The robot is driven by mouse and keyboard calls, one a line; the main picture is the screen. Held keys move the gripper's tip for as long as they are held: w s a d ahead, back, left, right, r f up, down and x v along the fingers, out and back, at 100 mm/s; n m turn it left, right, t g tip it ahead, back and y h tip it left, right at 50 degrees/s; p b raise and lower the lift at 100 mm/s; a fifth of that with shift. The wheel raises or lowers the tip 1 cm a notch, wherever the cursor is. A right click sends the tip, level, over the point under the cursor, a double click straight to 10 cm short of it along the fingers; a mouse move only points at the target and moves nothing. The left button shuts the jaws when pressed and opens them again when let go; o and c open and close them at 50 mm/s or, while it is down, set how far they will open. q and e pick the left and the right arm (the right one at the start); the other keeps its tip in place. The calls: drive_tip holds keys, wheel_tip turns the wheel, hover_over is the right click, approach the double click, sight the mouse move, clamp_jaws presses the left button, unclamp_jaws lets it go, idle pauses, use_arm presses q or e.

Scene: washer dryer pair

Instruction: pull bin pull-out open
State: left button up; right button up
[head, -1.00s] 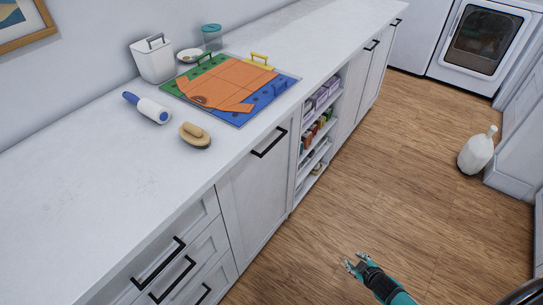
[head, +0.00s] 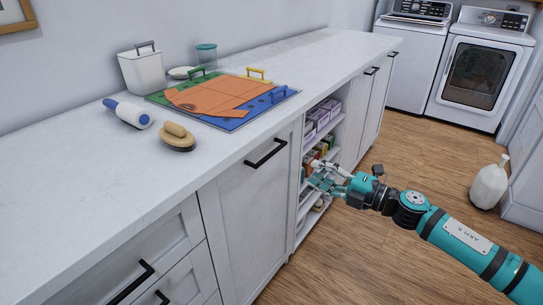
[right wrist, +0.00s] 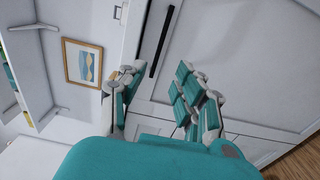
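The likely bin pull-out is a tall white front panel (head: 250,220) in the counter's base, right of the drawers. It looks closed. Its black bar handle (head: 265,152) sits near the top edge. My right gripper (head: 322,178) is in front of the open shelves, right of the panel and apart from the handle. In the right wrist view its fingers (right wrist: 158,92) are spread and nothing is between them. A black handle (right wrist: 160,42) on a white front (right wrist: 215,50) shows beyond the fingertips there. My left gripper is not in view.
Open shelves (head: 303,200) with small boxes stand right of the panel. Drawers with a black handle (head: 130,283) are to its left. The wooden floor (head: 420,170) in front is clear, except a white jug (head: 489,183).

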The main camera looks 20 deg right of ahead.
sight(273, 155)
drive_tip(key=p+x, duration=0.1)
drive_tip(key=x, duration=1.2)
drive_tip(key=shift+w+a, duration=0.2)
drive_tip(key=shift+w, duration=0.1)
drive_tip(key=shift+w+a, duration=0.3)
drive_tip(key=shift+w, duration=0.05)
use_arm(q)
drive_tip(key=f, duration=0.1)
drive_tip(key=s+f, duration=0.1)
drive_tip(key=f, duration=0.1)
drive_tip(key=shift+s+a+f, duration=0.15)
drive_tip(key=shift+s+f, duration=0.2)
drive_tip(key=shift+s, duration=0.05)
use_arm(e)
clamp_jaws()
drive_tip(key=shift+f, duration=0.1)
